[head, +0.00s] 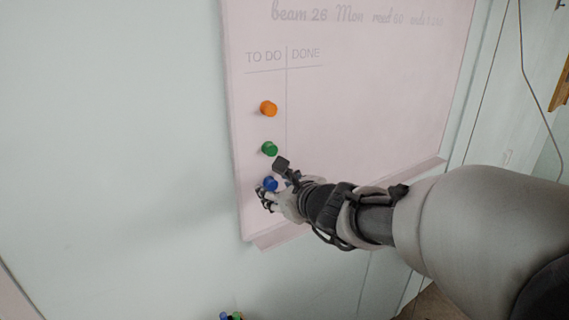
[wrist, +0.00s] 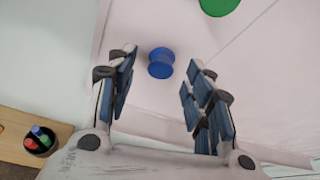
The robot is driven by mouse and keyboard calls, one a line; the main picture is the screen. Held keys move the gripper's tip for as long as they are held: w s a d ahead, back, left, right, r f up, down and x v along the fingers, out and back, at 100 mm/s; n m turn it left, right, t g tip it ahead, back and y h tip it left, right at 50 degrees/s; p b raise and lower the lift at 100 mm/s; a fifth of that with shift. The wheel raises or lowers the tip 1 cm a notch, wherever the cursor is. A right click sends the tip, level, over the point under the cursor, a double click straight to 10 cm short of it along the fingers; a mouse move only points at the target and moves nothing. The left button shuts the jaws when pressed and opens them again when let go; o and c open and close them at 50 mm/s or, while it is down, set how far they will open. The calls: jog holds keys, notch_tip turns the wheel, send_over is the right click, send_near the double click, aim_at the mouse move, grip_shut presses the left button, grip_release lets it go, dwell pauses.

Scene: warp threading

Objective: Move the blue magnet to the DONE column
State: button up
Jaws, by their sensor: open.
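The blue magnet (head: 270,184) is on the whiteboard (head: 370,110) in the TO DO column, below the green magnet (head: 269,148). In the wrist view the blue magnet (wrist: 161,63) shows just beyond and between the fingertips. My gripper (wrist: 158,72) is open with nothing held between its fingers. In the head view my gripper (head: 266,197) is at the blue magnet and partly overlaps it. The DONE column (head: 306,54) is right of the vertical line, with no magnet in it.
An orange magnet (head: 268,108) is at the top of the TO DO column. The board has a ledge (head: 282,234) along its lower edge. A dark cup with coloured items (wrist: 40,141) stands on a wooden surface (wrist: 18,128) at lower left.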

jog(key=shift+c, duration=0.6)
jog(key=c, duration=1)
jog(key=shift+d, duration=0.15)
jog(key=shift+w+d+p, duration=0.5)
jog(key=shift+w+d, duration=0.4)
jog(key=shift+d, duration=0.45)
jog(key=shift+w+d+p, duration=0.55)
jog(key=shift+w+d, duration=0.4)
jog(key=shift+d, duration=0.35)
jog(key=shift+w+d+p, duration=0.5)
jog(key=shift+w+d, duration=0.4)
jog(key=shift+d, duration=0.45)
